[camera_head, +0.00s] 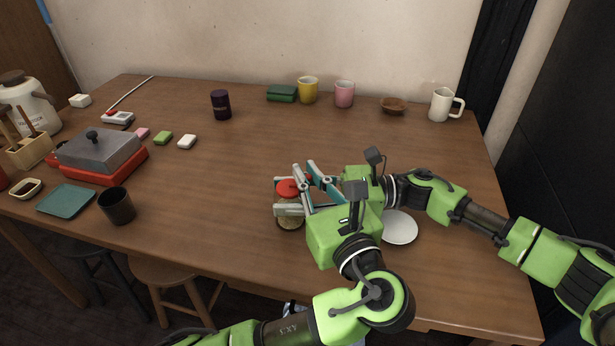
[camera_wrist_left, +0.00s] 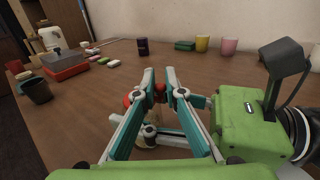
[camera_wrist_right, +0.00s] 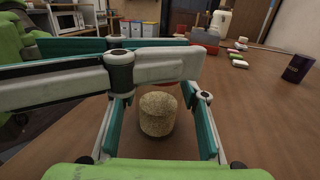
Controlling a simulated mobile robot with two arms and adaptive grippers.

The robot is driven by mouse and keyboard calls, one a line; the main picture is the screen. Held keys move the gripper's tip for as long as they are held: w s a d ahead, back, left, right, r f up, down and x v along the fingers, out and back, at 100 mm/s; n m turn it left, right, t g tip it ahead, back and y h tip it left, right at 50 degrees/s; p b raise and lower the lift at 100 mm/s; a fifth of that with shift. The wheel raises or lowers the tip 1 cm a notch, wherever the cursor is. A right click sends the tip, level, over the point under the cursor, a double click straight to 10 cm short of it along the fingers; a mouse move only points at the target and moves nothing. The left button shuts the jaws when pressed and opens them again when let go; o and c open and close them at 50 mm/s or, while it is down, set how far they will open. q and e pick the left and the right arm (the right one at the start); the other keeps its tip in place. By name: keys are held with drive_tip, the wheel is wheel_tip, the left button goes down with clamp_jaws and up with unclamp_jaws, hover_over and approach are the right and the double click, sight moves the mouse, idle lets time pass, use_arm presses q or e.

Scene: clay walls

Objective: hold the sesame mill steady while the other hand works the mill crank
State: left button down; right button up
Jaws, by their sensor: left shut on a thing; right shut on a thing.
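The sesame mill has a speckled tan body (camera_head: 291,223) and a red top (camera_head: 287,188); it stands on the table in front of me. In the right wrist view the tan body (camera_wrist_right: 157,114) is upright between the fingers. My right gripper (camera_head: 279,197) is shut around the mill from the right. My left gripper (camera_head: 306,173) is above it, shut on the mill crank, whose red knob (camera_wrist_left: 160,89) shows between the fingertips in the left wrist view. The rest of the crank is mostly hidden by the fingers.
A white plate (camera_head: 400,227) lies just right of my grippers. A dark cup (camera_head: 117,206), a teal plate (camera_head: 66,200) and a red grill (camera_head: 104,160) are at the left. A purple cup (camera_head: 221,105) and mugs stand at the back. The table middle is clear.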

use_arm(q)
drive_tip(key=shift+w+n+g+y, duration=0.1)
drive_tip(key=shift+n+g+y, duration=0.25)
drive_tip(key=shift+y, duration=0.25)
drive_tip(key=c, duration=2.1)
unclamp_jaws()
drive_tip(key=shift+h, duration=0.3)
